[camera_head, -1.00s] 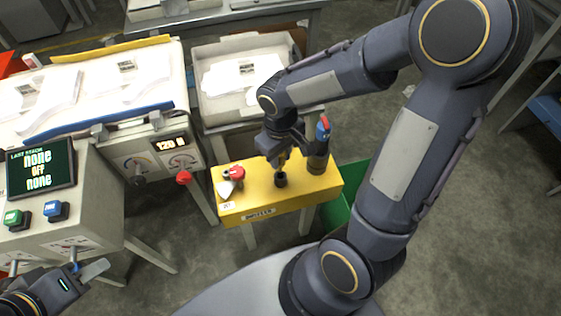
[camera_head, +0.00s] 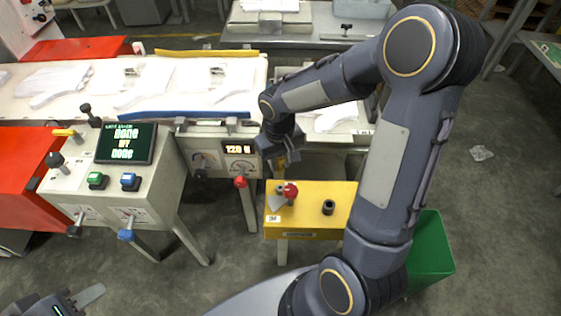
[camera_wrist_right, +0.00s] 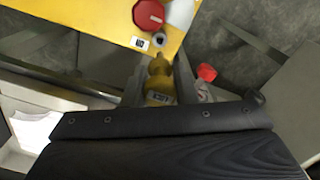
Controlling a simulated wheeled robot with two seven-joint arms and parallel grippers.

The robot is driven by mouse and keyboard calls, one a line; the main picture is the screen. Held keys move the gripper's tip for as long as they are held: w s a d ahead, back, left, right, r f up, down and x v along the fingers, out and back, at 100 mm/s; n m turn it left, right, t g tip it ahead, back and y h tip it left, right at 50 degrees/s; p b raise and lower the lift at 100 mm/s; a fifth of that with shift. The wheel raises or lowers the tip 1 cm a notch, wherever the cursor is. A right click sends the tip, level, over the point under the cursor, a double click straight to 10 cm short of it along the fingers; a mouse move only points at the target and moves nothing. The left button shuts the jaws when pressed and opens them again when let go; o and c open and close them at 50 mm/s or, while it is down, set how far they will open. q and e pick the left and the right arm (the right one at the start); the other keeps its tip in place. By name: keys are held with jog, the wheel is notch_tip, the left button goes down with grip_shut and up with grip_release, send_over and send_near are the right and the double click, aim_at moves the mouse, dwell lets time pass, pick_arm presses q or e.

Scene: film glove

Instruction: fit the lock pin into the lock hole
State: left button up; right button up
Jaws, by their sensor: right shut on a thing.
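My right gripper (camera_head: 282,160) is shut on a small yellow piece (camera_wrist_right: 160,85) with a label, which I take to be the lock pin. It sits between the two grey fingers in the right wrist view. In the head view the gripper is behind the yellow stand (camera_head: 312,228), apart from it, beside the machine's right end. A small grey ring (camera_wrist_right: 157,40) lies just beyond the pin in the wrist view; I cannot tell whether it is the lock hole. My left gripper (camera_head: 90,294) is at the lower left, partly cut off, away from the stand.
The stand carries a red knob (camera_head: 290,191) and a dark hollow cylinder (camera_head: 328,207). A red-knobbed lever (camera_head: 240,181) is left of the stand. A control box with a screen (camera_head: 126,143) stands further left. A green bin (camera_head: 432,255) is at the right.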

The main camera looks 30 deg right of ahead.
aim_at(280, 176)
jog(key=shift+f, duration=0.2)
jog(key=shift+f+b, duration=2.8)
jog(key=shift+f, duration=0.3)
jog(key=shift+f+b, duration=0.85)
jog(key=shift+f, duration=0.2)
jog(key=o, duration=1)
jog(key=shift+o, duration=0.2)
